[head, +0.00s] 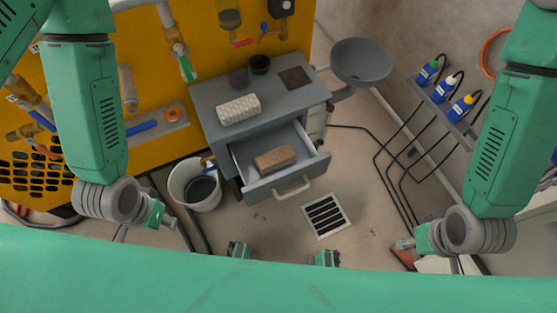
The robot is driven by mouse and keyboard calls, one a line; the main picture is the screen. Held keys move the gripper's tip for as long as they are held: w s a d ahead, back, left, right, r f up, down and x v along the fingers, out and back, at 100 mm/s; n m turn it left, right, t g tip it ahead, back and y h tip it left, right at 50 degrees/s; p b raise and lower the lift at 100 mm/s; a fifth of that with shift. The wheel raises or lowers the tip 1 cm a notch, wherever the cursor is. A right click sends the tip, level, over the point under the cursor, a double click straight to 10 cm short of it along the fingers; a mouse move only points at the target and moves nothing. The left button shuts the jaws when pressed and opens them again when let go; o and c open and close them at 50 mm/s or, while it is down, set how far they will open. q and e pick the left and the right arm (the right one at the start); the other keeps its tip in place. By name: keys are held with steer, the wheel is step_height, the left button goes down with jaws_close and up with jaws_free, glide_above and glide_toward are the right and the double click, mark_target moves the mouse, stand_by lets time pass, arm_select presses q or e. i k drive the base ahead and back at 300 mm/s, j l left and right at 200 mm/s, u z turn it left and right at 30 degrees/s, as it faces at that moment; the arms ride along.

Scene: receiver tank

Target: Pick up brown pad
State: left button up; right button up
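A brown block-like pad (275,158) lies inside the open drawer (290,184) of the grey cabinet. A flat dark brown square (295,77) lies on the cabinet top. My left arm's end (161,216) is low on the left, left of the bucket and apart from the drawer. My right arm's end (408,243) is low on the right, apart from the drawer. Neither is near the brown pad. The fingers are too small and too turned away to tell whether they are open or shut.
A white patterned block (238,109) and dark round containers (260,64) stand on the cabinet top. A white bucket (183,186) is left of the drawer. A grey bowl (361,62) is at the right back. A floor grate (325,214) lies in front; bottles (443,91) stand on a right shelf.

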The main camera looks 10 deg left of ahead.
mark_target(266, 162)
steer(key=k+j+z, duration=0.15)
steer(key=z, duration=0.25)
steer(key=k+j+z, duration=0.15)
steer(key=z, duration=0.3)
steer(key=k+z, duration=0.2)
steer(key=z, duration=0.2)
